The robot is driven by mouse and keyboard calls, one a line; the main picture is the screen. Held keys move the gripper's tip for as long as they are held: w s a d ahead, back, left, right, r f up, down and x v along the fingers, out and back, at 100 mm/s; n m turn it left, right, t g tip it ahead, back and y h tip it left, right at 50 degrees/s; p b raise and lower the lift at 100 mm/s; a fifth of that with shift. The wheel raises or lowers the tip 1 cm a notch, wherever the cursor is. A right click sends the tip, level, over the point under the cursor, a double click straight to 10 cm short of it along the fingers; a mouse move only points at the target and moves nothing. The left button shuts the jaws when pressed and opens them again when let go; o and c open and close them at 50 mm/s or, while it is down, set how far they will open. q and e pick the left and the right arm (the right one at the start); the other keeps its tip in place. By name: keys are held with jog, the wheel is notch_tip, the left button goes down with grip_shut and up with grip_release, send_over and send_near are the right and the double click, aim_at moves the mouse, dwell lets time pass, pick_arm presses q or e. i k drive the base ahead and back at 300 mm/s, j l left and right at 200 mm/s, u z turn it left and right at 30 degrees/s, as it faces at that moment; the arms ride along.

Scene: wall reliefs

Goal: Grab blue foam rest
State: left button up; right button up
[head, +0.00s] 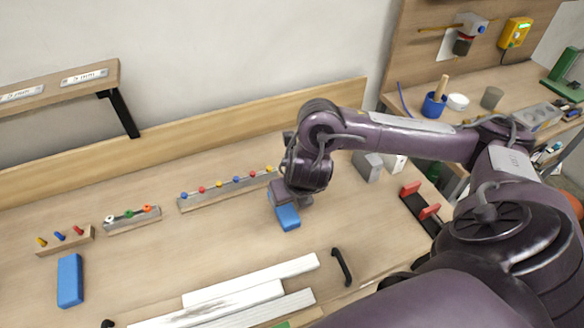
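Two blue blocks that look like foam rests are on the wooden bench. One blue block (288,217) lies near the middle, directly below my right gripper (291,196). The other blue block (70,280) lies at the front left, clear of any gripper. My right arm comes in from the right and its gripper points down over the rear of the middle block. The wrist hides the fingers and part of that block, so I cannot tell whether they grip it. My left gripper is not in view.
Wooden racks with coloured pegs (66,241) and a long rail with coloured knobs (228,189) line the bench's back. White strips (250,285) lie in front, beside a black handle (342,266). A red-and-black holder (421,209) stands right. Bench between the blue blocks is mostly free.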

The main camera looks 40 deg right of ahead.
aim_at(71, 285)
jog(key=k, duration=1.5)
